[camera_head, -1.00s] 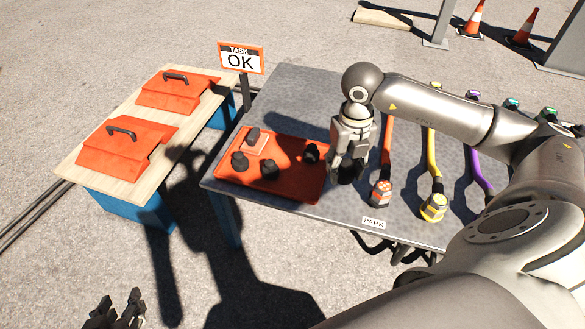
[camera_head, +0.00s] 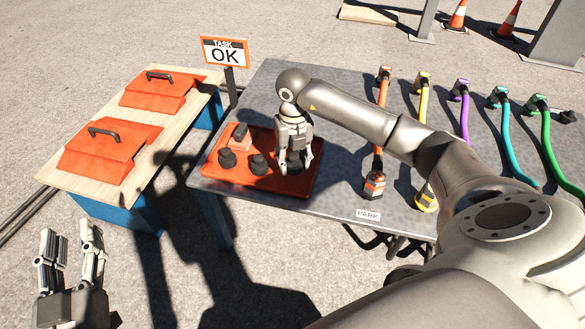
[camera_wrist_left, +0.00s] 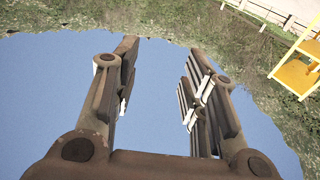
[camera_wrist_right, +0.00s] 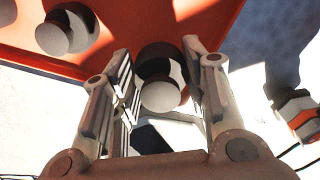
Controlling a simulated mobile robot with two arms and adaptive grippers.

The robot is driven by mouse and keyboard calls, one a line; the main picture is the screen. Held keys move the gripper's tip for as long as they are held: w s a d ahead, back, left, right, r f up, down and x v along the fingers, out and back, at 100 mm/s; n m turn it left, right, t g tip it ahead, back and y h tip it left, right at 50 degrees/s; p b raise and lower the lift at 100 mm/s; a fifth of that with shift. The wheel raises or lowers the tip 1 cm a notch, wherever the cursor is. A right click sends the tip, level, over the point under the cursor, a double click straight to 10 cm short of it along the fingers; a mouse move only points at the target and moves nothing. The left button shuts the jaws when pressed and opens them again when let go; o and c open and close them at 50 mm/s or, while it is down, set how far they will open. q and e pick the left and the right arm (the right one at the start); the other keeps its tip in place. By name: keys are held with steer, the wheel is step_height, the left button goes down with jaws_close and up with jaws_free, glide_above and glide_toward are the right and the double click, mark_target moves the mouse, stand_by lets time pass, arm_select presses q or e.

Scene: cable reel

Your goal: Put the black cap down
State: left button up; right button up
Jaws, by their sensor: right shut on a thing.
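My right gripper (camera_head: 292,168) is low over the right part of the orange tray (camera_head: 306,186), its fingers closed around a black cap (camera_wrist_right: 162,80). In the right wrist view the cap sits between both fingers (camera_wrist_right: 160,92), its rounded grey end facing the camera. I cannot tell whether it touches the tray. Two other black caps (camera_head: 227,158) (camera_head: 258,164) stand on the tray to the left of the gripper. Any cap behind the gripper is hidden. My left gripper (camera_head: 71,250) is open and empty, off the near side of the tables; its fingers are apart in the left wrist view (camera_wrist_left: 160,85).
Coloured cables with connectors (camera_head: 374,183) lie on the grey table (camera_head: 335,150) to the right. Two orange lidded boxes (camera_head: 108,150) (camera_head: 157,92) stand on the wooden table. A sign (camera_head: 225,53) reads "TASK OK".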

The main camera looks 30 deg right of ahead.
mark_target(292, 168)
step_height(292, 168, down, 3)
steer(key=shift+w+a+f+b, duration=0.1)
steer(key=shift+b, duration=0.55)
arm_select(q)
step_height(292, 168, up, 6)
steer(key=s+t+h, duration=0.1)
steer(key=t, duration=0.2)
steer(key=shift+s+d+r+t, duration=0.15)
steer(key=shift+s+d+t, duration=0.05)
steer(key=shift+s+t, duration=0.2)
arm_select(e)
steer(key=shift+f, duration=0.1)
arm_select(q)
steer(key=shift+h, duration=0.3)
arm_select(e)
steer(key=shift+f, duration=0.1)
steer(key=o, duration=1.2)
arm_select(q)
steer(key=shift+r, duration=0.15)
